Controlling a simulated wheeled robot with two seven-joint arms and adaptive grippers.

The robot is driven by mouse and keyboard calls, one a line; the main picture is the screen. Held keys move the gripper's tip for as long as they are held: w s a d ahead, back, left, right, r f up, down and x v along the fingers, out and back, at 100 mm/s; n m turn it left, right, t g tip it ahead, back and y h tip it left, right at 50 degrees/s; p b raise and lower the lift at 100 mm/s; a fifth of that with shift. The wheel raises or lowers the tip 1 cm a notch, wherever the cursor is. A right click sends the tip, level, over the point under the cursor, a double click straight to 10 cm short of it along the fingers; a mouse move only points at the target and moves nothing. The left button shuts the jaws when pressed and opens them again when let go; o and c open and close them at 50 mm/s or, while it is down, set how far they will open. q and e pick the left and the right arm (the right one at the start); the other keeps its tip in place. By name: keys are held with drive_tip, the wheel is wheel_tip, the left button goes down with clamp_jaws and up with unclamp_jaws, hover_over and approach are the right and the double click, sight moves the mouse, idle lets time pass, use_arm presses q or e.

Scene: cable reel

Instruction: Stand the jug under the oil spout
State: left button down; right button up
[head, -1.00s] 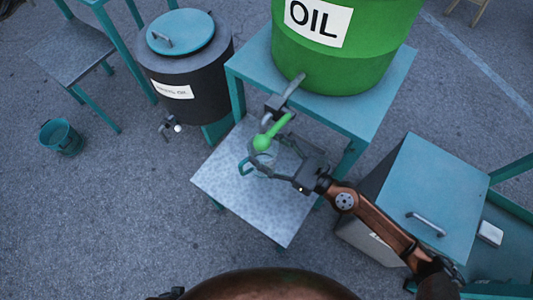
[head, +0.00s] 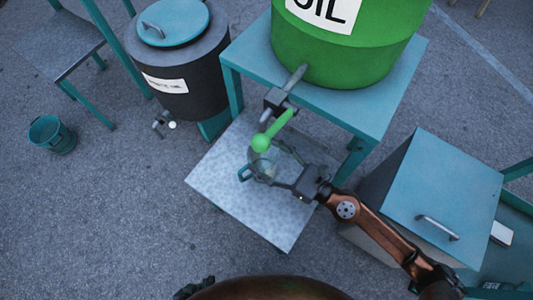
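The clear jug (head: 263,167) with a teal handle stands on the speckled low stand, below the oil spout (head: 274,104). The spout's green lever with a ball end (head: 262,142) hides part of the jug's top. The spout comes from the green OIL drum (head: 340,55) on the teal table. My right gripper cannot be made out.
The low stand (head: 225,200) has bare room at its left and front. A dark drum with a teal lid (head: 178,75) and tap stands at left. A teal bucket (head: 52,134) is on the ground. A teal-topped box (head: 435,190) stands at right, near my arm.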

use_arm(q)
drive_tip(key=shift+w, duration=0.15)
use_arm(e)
drive_tip(key=o, duration=1.6)
drive_tip(key=shift+f, duration=0.1)
use_arm(q)
drive_tip(key=shift+w+d+f+t+b, duration=0.2)
drive_tip(key=shift+w+f+t+b, duration=0.25)
drive_tip(key=shift+f, duration=0.25)
drive_tip(key=shift+w+d+f+t+b, duration=0.2)
drive_tip(key=shift+w+f+t+b, duration=0.1)
drive_tip(key=shift+f+b, duration=0.3)
use_arm(e)
drive_tip(key=v, duration=1.2)
